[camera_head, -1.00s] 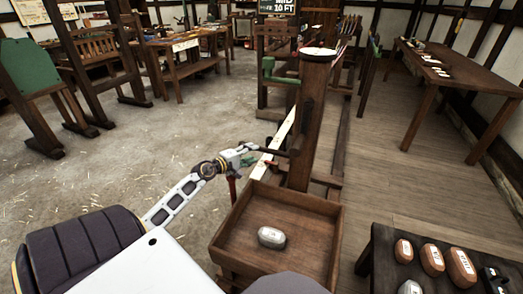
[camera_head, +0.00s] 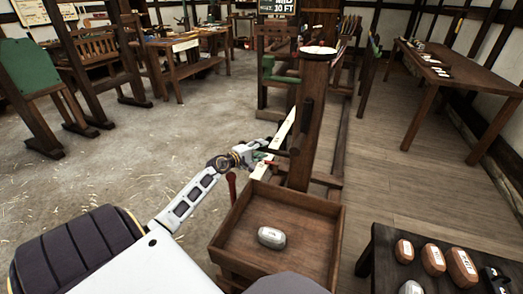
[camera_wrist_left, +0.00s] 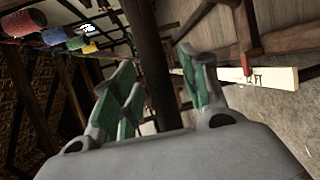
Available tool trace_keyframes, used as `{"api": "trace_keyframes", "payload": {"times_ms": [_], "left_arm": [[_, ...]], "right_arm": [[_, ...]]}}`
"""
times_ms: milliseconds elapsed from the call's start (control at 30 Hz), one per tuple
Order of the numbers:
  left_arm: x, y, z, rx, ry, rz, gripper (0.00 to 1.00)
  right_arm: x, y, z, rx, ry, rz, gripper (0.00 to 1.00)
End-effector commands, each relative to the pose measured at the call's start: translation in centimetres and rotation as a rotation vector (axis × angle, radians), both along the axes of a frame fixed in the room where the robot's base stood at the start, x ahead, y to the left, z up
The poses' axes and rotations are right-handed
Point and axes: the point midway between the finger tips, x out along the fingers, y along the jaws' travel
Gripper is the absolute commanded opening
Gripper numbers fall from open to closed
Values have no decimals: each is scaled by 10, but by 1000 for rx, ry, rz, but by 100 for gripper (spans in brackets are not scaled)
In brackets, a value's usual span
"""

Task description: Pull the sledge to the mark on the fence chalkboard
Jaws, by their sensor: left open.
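The wooden tray (camera_head: 215,240), holding a grey metal weight (camera_head: 271,237), stands in front of me by an upright dark post (camera_head: 310,125); I take this to be the sledge. The chalkboard (camera_head: 278,5) is at the top of the head view, with partly cut-off writing ending in "FT". My left gripper (camera_head: 262,157) is left of the post, above the pale marked strip. In the left wrist view its green-padded fingers (camera_wrist_left: 160,90) are open, with a dark bar (camera_wrist_left: 150,60) between them; contact cannot be told. My right gripper is not in view.
A dark bench (camera_head: 375,250) with several weights stands at right. A long table (camera_head: 465,80) is behind it. Open floor (camera_head: 140,130) lies left.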

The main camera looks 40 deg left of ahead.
Motion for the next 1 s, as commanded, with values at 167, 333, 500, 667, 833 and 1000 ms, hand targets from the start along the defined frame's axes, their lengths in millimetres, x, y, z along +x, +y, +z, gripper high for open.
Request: {"api": "trace_keyframes", "payload": {"times_ms": [167,333,500,667,833,1000], "left_arm": [[6,-1,0,0,-1,-1,44],[8,-1,-1,0,-1,-1,44],[7,-1,-1,0,0,-1,44],[7,-1,-1,0,0,-1,30],[7,-1,-1,0,0,-1,8],[7,-1,-1,0,0,-1,0]], "right_arm": [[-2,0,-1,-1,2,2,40],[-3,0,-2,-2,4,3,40],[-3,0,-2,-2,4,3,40],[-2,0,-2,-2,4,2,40],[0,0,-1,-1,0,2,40],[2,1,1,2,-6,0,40]]}}
